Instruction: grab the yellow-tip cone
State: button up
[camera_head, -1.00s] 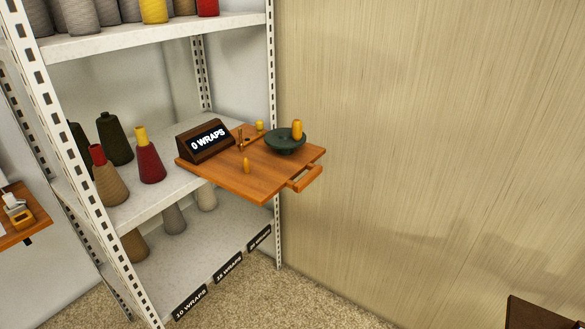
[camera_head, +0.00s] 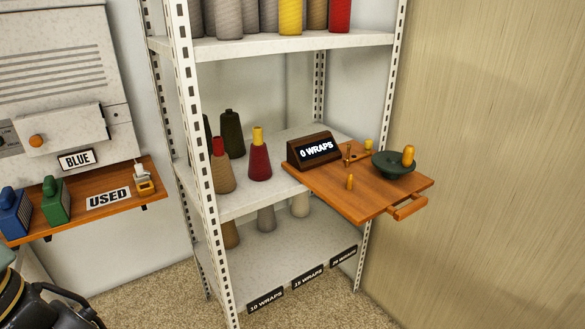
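The yellow-tip cone (camera_head: 260,160) is a dark red yarn cone with a yellow tip. It stands upright on the middle shelf (camera_head: 240,199), left of the "0 WRAPS" sign. A tan cone with a red tip (camera_head: 222,170) stands just left of it, and a dark olive cone (camera_head: 232,135) stands behind. No gripper fingers show; a dark object (camera_head: 62,306) is cut off at the lower left, and I cannot tell what it is.
A wooden board (camera_head: 364,204) with a green dish (camera_head: 394,166) and the "0 WRAPS" sign (camera_head: 316,151) juts out right of the cone. The white rack post (camera_head: 196,150) stands left. A "USED" ledge (camera_head: 120,211) is farther left. Carpet (camera_head: 285,312) lies in front.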

aim_at(260, 169)
jog(key=i+l, duration=0.15)
jog(key=l, duration=0.2)
jog(key=i+l+u, duration=0.1)
jog(key=l, duration=0.2)
jog(key=i+l, duration=0.2)
jog(key=l, duration=0.15)
jog(key=i+j, duration=0.4)
